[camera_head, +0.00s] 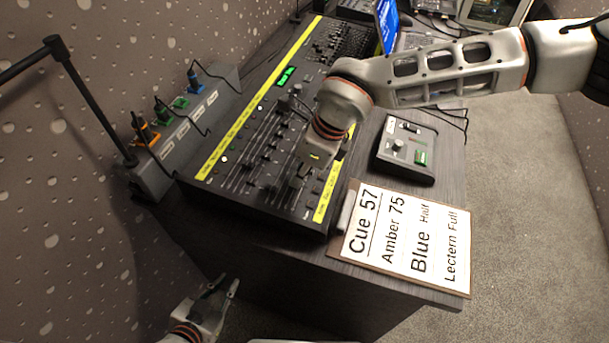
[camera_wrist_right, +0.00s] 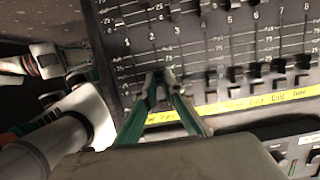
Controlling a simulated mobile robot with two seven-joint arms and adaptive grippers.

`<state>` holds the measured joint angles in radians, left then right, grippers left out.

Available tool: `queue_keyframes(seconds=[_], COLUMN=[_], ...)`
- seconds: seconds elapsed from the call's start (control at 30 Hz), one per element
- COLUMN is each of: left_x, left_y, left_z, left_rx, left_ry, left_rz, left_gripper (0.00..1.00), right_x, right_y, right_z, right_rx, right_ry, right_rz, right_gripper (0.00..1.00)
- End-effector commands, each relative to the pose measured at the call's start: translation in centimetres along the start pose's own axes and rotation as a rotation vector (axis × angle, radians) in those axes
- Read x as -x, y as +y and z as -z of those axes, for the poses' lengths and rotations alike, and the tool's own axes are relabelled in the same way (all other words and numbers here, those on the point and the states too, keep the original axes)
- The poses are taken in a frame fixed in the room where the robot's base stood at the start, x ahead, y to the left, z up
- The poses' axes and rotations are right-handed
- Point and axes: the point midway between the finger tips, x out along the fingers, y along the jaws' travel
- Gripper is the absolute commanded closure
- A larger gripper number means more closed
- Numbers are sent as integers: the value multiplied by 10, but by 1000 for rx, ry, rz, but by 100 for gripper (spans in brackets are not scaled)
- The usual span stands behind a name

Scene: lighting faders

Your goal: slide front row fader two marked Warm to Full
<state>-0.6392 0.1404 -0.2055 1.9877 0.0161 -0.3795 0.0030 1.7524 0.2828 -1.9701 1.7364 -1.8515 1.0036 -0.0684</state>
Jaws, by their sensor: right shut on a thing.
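The black lighting console (camera_head: 235,190) has rows of faders with yellow label strips. My right gripper (camera_head: 303,176) reaches down onto its front row, near the front yellow strip (camera_head: 328,192). In the right wrist view its fingertips (camera_wrist_right: 163,76) are close together on a fader knob at the left part of the row, which they mostly hide. The Warm label cannot be read; the fingers cover part of the strip (camera_wrist_right: 235,105). Other front row knobs (camera_wrist_right: 255,85) stand to the right. My left gripper (camera_head: 225,289) is open and empty, low in front of the desk, away from the console.
A printed cue card (camera_head: 405,236) lies at the desk's front right. A small black control box (camera_head: 407,148) sits right of the console. A grey box with coloured plugs (camera_head: 180,135) and a black lamp arm (camera_head: 90,95) stand at left.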

Motion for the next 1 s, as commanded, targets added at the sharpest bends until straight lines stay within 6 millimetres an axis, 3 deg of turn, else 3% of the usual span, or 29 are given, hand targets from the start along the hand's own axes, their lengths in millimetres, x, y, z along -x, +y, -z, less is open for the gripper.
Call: queue_keyframes(seconds=[1.0], left_x=[-4], left_y=[4], left_z=[-12], left_rx=[2], left_ry=[-11], left_rz=[-4], left_gripper=[83], right_x=[-10], right_y=[0], right_z=[-40], right_rx=[0], right_ry=[0], right_rz=[1], right_gripper=[100])
